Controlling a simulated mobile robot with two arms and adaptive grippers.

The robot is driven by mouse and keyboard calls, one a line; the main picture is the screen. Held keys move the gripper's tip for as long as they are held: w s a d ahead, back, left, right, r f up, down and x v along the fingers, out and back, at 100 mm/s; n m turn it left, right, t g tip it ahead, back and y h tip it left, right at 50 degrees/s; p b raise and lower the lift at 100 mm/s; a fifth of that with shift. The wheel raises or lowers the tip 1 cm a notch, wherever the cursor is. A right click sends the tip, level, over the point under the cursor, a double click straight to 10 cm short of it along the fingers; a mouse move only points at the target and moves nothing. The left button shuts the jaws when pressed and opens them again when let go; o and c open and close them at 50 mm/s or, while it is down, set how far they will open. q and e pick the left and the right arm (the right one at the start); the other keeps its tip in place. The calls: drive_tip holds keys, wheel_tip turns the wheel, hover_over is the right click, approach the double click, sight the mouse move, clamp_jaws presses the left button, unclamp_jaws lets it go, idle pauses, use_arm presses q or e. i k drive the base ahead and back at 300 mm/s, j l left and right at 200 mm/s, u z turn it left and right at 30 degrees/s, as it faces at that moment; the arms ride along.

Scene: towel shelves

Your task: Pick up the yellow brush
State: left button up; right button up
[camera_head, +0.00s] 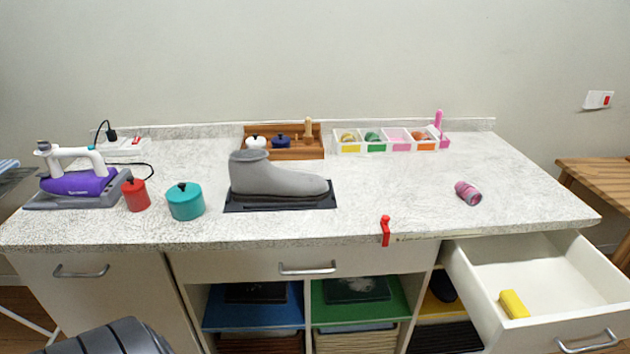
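A small yellow block-shaped object, which looks like the yellow brush (513,304), lies in the open white drawer (545,265) at the lower right. It rests on the drawer floor near the front left corner. Its bristles cannot be made out. Nothing covers it. Neither of my grippers shows in the head view.
The speckled counter (420,195) carries a purple iron (78,182), a red pot (136,195), a teal pot (185,201), a grey boot form (275,178), a compartment tray (386,147) and a pink roll (468,193). A red clamp (385,231) sits at the front edge.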

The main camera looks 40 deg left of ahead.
sight(509, 301)
drive_tip(key=l+u, duration=0.45)
drive_tip(key=k+l+u, duration=0.2)
drive_tip(key=u, duration=0.3)
drive_tip(key=k+l+u, duration=0.2)
drive_tip(key=l+u, duration=0.25)
drive_tip(key=j, duration=0.1)
